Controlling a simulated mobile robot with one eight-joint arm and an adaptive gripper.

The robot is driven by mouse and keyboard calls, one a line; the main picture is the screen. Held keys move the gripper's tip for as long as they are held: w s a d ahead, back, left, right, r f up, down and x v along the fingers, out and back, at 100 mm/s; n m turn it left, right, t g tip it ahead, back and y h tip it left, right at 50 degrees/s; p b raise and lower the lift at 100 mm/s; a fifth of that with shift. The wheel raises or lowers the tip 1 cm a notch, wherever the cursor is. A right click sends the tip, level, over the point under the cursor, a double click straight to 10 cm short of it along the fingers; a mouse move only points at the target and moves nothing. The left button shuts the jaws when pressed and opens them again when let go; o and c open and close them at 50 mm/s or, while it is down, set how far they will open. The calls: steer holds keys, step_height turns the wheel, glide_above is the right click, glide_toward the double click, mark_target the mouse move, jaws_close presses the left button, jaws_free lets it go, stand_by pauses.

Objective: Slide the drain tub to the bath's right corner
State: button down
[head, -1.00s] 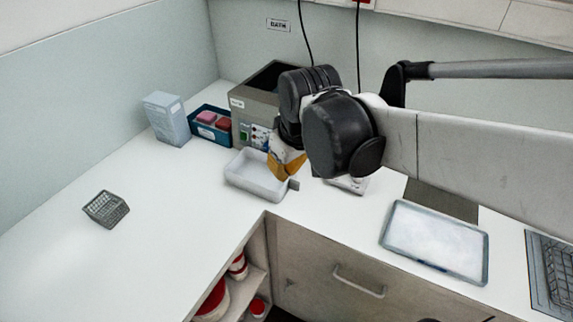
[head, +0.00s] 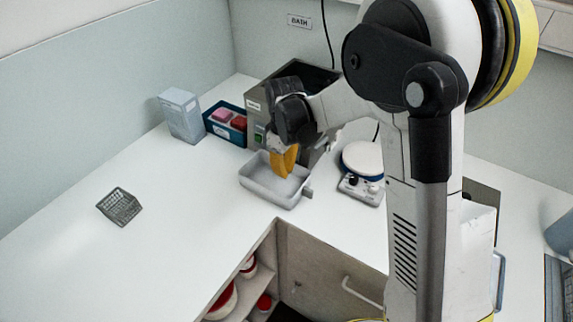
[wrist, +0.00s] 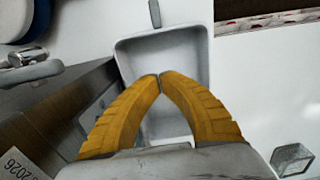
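The drain tub (head: 252,190) is a shallow pale grey tray with a small tab at its right end. It sits on the counter in front of the steel bath (head: 262,104), near the bath's front face. In the wrist view the tub (wrist: 124,52) lies beyond and under my fingers, its tab pointing away. My gripper (head: 287,174) points down over the tub's interior.
A white-topped hot plate (head: 362,158) stands right of the bath. Left of the bath are a blue box (head: 222,131) with red and pink items and a pale container (head: 181,116). A wire basket (head: 119,206) lies on the left counter. Counter left of the tub is clear.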

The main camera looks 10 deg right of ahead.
mark_target(346, 217)
step_height(346, 217, down, 4)
steer(key=shift+f+b, duration=0.15)
steer(key=shift+b, duration=0.4)
steer(key=shift+s+d+f+b, duration=0.25)
steer(key=shift+s+d+b, duration=0.15)
steer(key=shift+s+d, duration=1)
steer(key=shift+d, duration=0.05)
steer(key=s+d+b, duration=0.1)
steer(key=s+d, duration=1)
steer(key=shift+s+d, duration=0.3)
steer(key=shift+d, duration=0.05)
steer(key=w+a, duration=0.1)
steer(key=w+a+r, duration=0.1)
steer(key=w+a, duration=0.1)
step_height(346, 217, up, 9)
steer(key=p, duration=0.3)
